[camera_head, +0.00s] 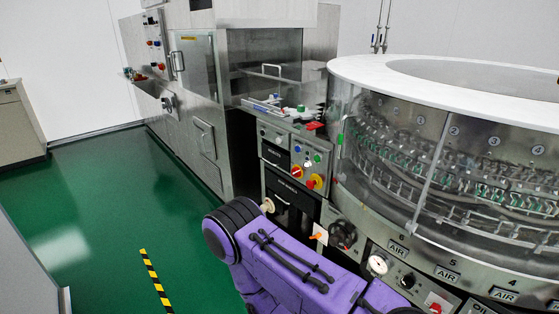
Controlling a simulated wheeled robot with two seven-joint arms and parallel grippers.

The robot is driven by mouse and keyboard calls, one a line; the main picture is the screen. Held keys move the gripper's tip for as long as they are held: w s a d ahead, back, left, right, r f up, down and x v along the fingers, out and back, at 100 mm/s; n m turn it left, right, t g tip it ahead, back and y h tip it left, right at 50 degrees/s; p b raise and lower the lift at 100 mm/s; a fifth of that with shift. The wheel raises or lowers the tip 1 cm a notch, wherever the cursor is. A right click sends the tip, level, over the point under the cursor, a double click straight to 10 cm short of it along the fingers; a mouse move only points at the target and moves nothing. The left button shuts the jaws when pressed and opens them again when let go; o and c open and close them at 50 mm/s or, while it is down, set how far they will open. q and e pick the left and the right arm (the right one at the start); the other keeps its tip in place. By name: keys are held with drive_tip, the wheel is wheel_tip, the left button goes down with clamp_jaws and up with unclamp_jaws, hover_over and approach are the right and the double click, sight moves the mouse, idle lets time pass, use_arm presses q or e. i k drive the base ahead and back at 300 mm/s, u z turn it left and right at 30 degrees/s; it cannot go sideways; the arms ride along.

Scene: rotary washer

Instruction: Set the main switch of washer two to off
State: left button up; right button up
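The rotary washer (440,150) fills the right side, with a white round top and clear windows numbered in circles. Which control is washer two's main switch cannot be read; the switch's exact setting is too small to tell. My purple arm (290,262) comes in from the bottom right, its dark round joint (235,217) below and left of the panel. Neither gripper's fingers can be made out.
Below the panel are a black rotary knob (343,235), an orange handle (318,236), a gauge (378,264) and AIR labels. A steel cabinet (195,75) stands behind at left. The green floor (110,200) at left is clear, with a yellow-black stripe.

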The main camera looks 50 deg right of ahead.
sight(296, 172)
drive_tip(key=z, duration=0.4)
drive_tip(key=i, duration=0.95)
drive_tip(key=z, duration=1.55)
drive_tip(key=i, duration=0.8)
drive_tip(key=z, duration=0.7)
